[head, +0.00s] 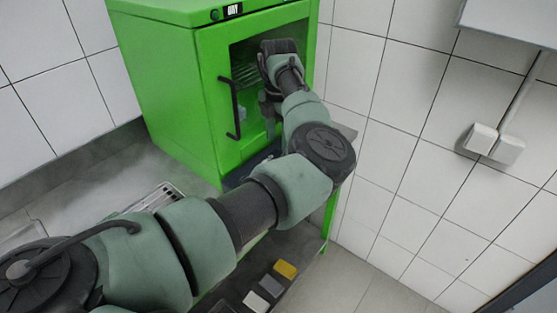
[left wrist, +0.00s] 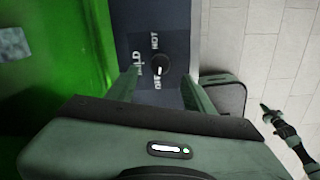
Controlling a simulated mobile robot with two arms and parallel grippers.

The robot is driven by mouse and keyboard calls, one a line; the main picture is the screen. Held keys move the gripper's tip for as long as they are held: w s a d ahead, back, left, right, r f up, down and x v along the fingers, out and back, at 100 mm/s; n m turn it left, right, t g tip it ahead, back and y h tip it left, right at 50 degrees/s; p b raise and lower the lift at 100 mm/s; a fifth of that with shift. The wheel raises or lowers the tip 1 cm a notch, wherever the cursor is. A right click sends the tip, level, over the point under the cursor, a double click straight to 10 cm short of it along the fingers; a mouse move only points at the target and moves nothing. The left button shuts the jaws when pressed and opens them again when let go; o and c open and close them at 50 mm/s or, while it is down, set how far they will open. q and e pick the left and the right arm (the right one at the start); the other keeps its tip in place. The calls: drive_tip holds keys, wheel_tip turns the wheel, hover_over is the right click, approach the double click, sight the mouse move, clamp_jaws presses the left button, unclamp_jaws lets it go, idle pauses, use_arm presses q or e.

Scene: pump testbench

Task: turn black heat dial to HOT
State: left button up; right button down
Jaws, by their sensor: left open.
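The black heat dial (left wrist: 160,67) shows in the left wrist view on a dark panel with the words HOT, MILD and OFF. Its white mark points down towards OFF. My left gripper (left wrist: 160,84) is open, its two green fingers on either side of the dial's lower part; I cannot tell whether they touch it. In the head view the left gripper (head: 268,104) is at the front of the green cabinet (head: 165,80), and the dial is hidden there. What looks like my right gripper (left wrist: 266,110) is small at the right of the wrist view; its jaws are unclear.
A black door handle (head: 235,108) stands out from the cabinet front, left of the gripper. Yellow, white and grey blocks (head: 285,269) lie below. A white wall socket box (head: 494,143) is at the right. Tiled walls stand behind.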

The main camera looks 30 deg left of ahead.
use_arm(q)
wheel_tip(320, 180, down, 7)
drive_tip(key=shift+s+r+p, duration=0.1)
drive_tip(key=shift+p, duration=0.6)
clamp_jaws()
